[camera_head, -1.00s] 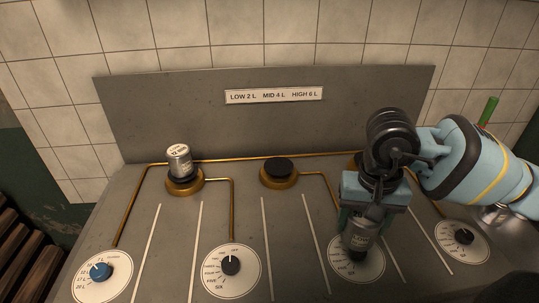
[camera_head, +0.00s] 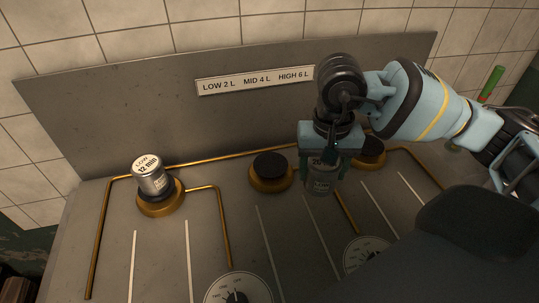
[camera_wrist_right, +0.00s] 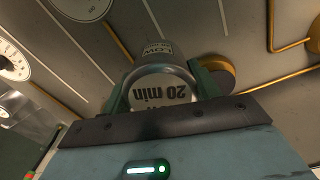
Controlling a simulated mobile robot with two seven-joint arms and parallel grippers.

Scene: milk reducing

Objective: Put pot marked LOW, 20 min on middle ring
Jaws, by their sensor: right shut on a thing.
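The pot marked LOW, 20 min shows its label in the right wrist view (camera_wrist_right: 162,88), and it hangs in the head view (camera_head: 321,180). My right gripper (camera_head: 322,168) is shut on this pot and holds it to the right of the middle ring. In the right wrist view the fingers (camera_wrist_right: 160,95) flank the pot's sides. The middle ring (camera_head: 270,170) has a dark top on a brass base and is bare. I cannot tell the pot's exact height over the hob. My left gripper is not in view.
A second pot marked LOW, 12 min (camera_head: 150,178) stands on the left ring (camera_head: 161,206). The right ring (camera_head: 370,151) is partly behind my right arm. Dials (camera_head: 238,291) line the front. A sign (camera_head: 256,81) is on the back panel.

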